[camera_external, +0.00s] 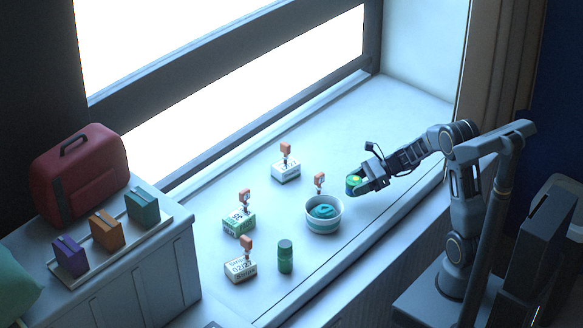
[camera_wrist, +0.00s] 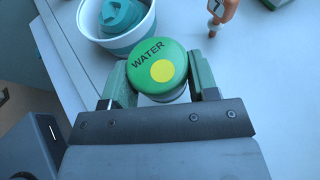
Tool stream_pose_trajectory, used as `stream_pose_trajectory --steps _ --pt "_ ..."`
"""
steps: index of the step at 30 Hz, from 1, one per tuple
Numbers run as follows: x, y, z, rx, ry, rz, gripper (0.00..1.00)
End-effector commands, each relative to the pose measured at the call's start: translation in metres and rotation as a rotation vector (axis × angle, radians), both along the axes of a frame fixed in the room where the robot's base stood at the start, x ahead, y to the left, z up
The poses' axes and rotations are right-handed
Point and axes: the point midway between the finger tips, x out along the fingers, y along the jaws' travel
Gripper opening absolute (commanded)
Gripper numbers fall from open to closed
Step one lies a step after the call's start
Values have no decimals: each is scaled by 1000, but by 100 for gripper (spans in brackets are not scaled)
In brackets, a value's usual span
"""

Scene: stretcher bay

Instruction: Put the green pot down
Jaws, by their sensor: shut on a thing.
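The green pot (camera_external: 353,185) is held between the fingers of my gripper (camera_external: 364,184), to the right of the bowl in the outside view. In the wrist view its round green lid (camera_wrist: 158,66) reads "WATER" and bears a yellow dot. The two fingers of my gripper (camera_wrist: 160,82) are shut on its sides. The pot's lower part is mostly hidden under the lid, and I cannot tell whether its base touches the sill.
A striped bowl (camera_external: 323,222) with a teal thing inside is close by. A dark green bottle (camera_external: 285,257), labelled boxes (camera_external: 239,223) and orange-topped pegs (camera_external: 319,181) stand on the sill (camera_external: 395,115). The sill's back right is clear. A red case (camera_external: 80,172) stands left.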

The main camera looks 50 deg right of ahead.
Motion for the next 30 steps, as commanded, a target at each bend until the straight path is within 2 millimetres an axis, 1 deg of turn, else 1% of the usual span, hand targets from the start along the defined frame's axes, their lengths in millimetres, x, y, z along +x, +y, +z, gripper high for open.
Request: stream_pose_trajectory --steps 3,8,10,13,17,30 --pt "7 0 -8 1 -1 1 30" --pt "12 0 -14 1 -1 1 30" --pt "17 0 -21 1 1 1 30" --pt "16 -1 -35 1 3 1 30" --pt "16 -1 -46 0 0 0 30" --pt "15 -1 -52 0 -1 0 30"
